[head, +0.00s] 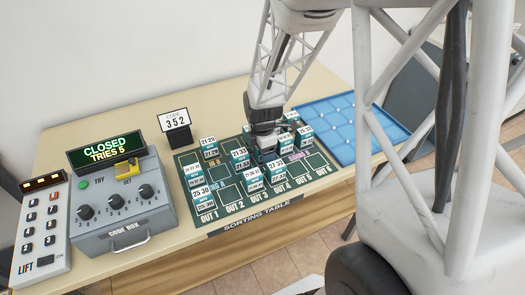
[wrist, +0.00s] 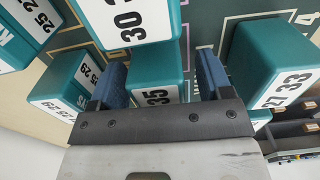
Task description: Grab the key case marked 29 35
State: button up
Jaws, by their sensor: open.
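In the wrist view, a teal key case with a white label (wrist: 156,97) stands between the two blue fingers of my gripper (wrist: 160,68). Only "35" reads on its label; the rest is hidden, so I cannot tell its full marking. The fingers are open, one on each side of it, and I cannot tell if they touch it. In the head view, my gripper (head: 265,148) points down low among the cases on the green sorting mat (head: 238,206). Its fingertips and the case between them are hard to make out there.
Other cases crowd close: one marked 25 29 (wrist: 75,85) at left, one starting 30 (wrist: 128,20) at the top, one marked 27 33 (wrist: 272,65) at right.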

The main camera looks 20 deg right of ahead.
jog(key=shift+c, duration=0.4)
jog(key=c, duration=1)
jog(key=shift+o, duration=0.2)
jog(key=shift+r, duration=0.1)
jog(key=shift+r, duration=4.9)
